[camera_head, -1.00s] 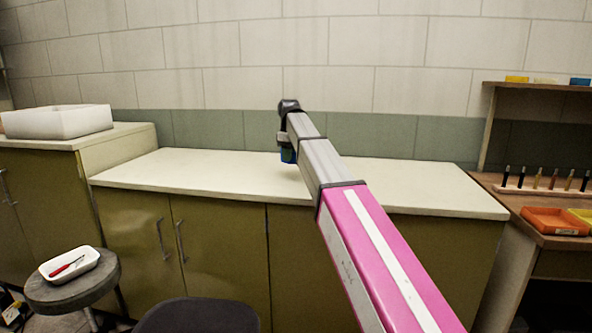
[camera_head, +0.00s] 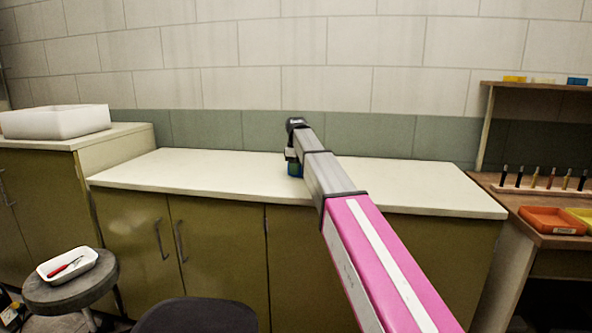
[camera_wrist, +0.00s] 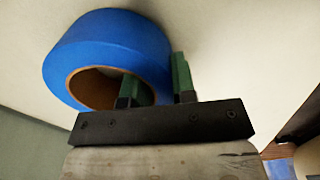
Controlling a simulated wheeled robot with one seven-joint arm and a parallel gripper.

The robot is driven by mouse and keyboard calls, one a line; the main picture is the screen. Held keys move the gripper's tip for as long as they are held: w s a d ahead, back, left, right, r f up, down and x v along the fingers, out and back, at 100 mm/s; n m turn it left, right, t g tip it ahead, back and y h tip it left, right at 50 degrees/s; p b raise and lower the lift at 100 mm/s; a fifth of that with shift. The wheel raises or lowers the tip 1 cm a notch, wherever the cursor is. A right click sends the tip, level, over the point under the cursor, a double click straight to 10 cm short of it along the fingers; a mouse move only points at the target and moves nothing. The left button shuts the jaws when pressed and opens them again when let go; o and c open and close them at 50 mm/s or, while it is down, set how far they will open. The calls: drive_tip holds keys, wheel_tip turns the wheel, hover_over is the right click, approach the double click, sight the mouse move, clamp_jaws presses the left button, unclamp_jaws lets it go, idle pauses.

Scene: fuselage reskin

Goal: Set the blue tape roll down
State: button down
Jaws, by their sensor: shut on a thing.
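The blue tape roll (camera_wrist: 105,50) shows large in the wrist view, with its brown core open toward the camera. My gripper (camera_wrist: 158,80) is shut on the wall of the roll, one green finger inside the core and the other outside. I cannot tell whether the roll touches the counter.
The countertop around the roll is clear. A white bin (camera_head: 55,121) stands on the higher cabinet at left. A stool (camera_head: 75,290) with a white tray (camera_head: 68,265) is at front left. At right, a bench holds an orange tray (camera_head: 553,221) and a rack of several pens (camera_head: 545,188).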

drive_tip(key=c, duration=0.9)
unclamp_jaws()
drive_tip(key=shift+f, duration=0.15)
drive_tip(key=shift+c, duration=0.2)
wheel_tip(320, 180, up, 12)
drive_tip(key=shift+r, duration=0.2)
